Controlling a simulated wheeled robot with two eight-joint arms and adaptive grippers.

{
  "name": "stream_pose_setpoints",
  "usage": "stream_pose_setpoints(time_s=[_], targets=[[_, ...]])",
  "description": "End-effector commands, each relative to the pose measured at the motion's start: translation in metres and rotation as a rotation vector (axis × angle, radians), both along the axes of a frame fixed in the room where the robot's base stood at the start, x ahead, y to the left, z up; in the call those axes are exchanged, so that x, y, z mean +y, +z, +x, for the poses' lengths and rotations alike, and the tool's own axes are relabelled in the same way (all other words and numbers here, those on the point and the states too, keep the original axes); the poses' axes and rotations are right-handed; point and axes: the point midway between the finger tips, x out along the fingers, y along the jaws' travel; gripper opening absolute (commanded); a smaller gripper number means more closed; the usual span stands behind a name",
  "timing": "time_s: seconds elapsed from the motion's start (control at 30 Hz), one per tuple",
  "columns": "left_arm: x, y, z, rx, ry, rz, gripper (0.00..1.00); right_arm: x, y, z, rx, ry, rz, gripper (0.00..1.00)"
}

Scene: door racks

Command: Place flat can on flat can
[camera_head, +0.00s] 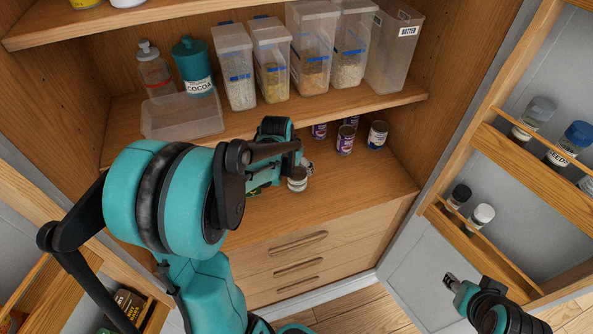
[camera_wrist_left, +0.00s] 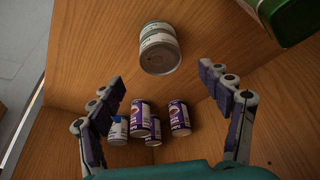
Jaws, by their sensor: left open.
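Two flat silver cans (camera_wrist_left: 160,50) appear stacked one on the other on the wooden shelf, upright, in the left wrist view. They also show as a small pale stack (camera_head: 297,181) in the head view, just below my left gripper (camera_head: 300,165). In the left wrist view my left gripper (camera_wrist_left: 164,80) is open and empty; its fingers point toward the stack, which lies beyond the fingertips, with a gap. My right gripper (camera_head: 451,283) is at the lower right of the head view, away from the cans; its jaws are too small to read.
A green object (camera_wrist_left: 290,18) is beside the stack. Clear containers (camera_head: 311,50) fill the shelf above. The shelf's right front is free.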

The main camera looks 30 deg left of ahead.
Motion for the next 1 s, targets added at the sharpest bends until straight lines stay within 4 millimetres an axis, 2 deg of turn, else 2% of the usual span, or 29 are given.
stream_pose_setpoints(time_s=[0.17, 0.23, 0.4, 0.5, 0.7, 0.83, 1.0], targets=[[-0.017, 0.02, -0.012, -0.015, -0.013, 0.006, 0.78, 0.0, 0.001, 0.0, 0.0, 0.0, 0.0, 0.4], [-0.034, 0.034, -0.024, -0.033, -0.027, 0.011, 0.78, 0.0, 0.001, 0.0, 0.0, 0.0, 0.0, 0.4], [-0.087, 0.07, -0.071, -0.098, -0.073, 0.023, 0.78, 0.0, 0.001, 0.0, 0.0, 0.0, 0.0, 0.4], [-0.112, 0.081, -0.1, -0.138, -0.1, 0.026, 0.78, 0.0, 0.001, 0.0, 0.0, 0.0, 0.0, 0.4], [-0.143, 0.085, -0.145, -0.201, -0.141, 0.023, 0.78, 0.0, 0.001, 0.0, 0.0, 0.0, 0.0, 0.4], [-0.152, 0.084, -0.157, -0.221, -0.154, 0.021, 0.78, 0.0, 0.001, 0.0, 0.0, 0.0, 0.0, 0.4], [-0.154, 0.083, -0.161, -0.228, -0.157, 0.02, 0.78, 0.0, 0.001, 0.0, 0.0, 0.0, 0.0, 0.4]])
